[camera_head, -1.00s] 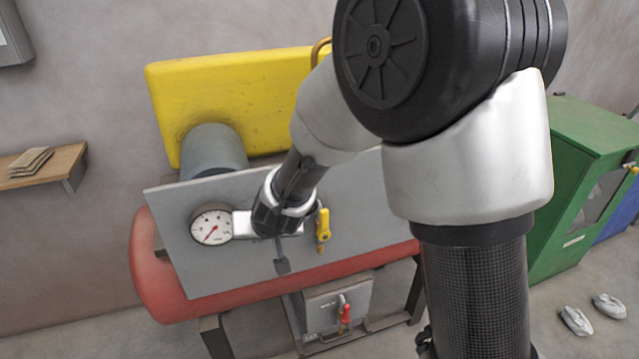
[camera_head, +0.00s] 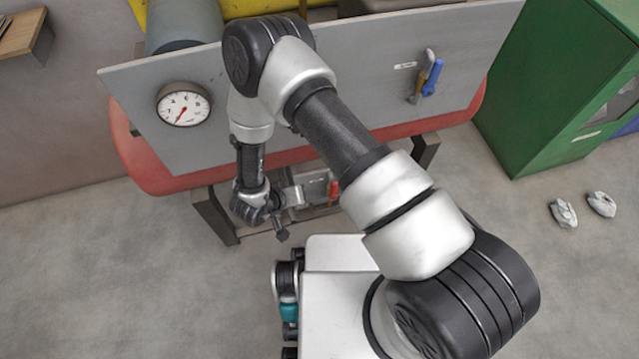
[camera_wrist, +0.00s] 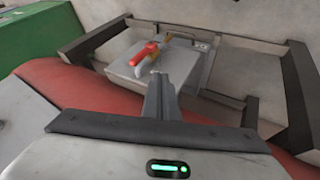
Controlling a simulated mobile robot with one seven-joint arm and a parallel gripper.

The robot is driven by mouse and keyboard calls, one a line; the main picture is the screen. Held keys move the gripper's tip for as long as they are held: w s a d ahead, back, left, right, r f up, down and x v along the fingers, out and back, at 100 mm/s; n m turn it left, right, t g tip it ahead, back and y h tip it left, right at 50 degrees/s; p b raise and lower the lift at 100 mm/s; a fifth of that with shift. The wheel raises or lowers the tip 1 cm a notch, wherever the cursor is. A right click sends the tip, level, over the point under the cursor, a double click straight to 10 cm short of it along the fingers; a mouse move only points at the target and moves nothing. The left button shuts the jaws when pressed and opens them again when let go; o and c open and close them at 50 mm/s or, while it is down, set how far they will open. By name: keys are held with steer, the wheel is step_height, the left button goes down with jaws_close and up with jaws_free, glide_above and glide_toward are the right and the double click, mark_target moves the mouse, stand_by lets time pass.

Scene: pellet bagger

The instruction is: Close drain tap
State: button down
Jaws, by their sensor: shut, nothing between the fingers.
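My gripper (camera_head: 282,236) is low, left of the tap in the head view, shut and empty. In the wrist view its closed fingertips (camera_wrist: 158,76) point toward the box, apart from the handle. Whether the tap is open cannot be told.
A grey panel (camera_head: 300,155) with a round gauge (camera_head: 183,104) and wooden and blue handles (camera_head: 433,78) stands above the red tank (camera_head: 150,165). Dark frame legs (camera_head: 215,215) flank the low space. A green cabinet (camera_head: 550,90) stands right. The left floor is clear.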

steer(key=w+d+f+b, duration=0.3)
steer(key=w+d+f, duration=0.2)
steer(key=d+f, duration=0.2)
steer(key=shift+w+f+b, duration=0.25)
steer(key=shift+w+b, duration=0.1)
steer(key=shift+w, duration=0.05)
steer(key=shift+w+d+r+g+y+p, duration=0.1)
steer(key=shift+d+r+g+y+p, duration=0.15)
steer(key=shift+d+y+p, duration=0.4)
steer(key=shift+a, duration=0.1)
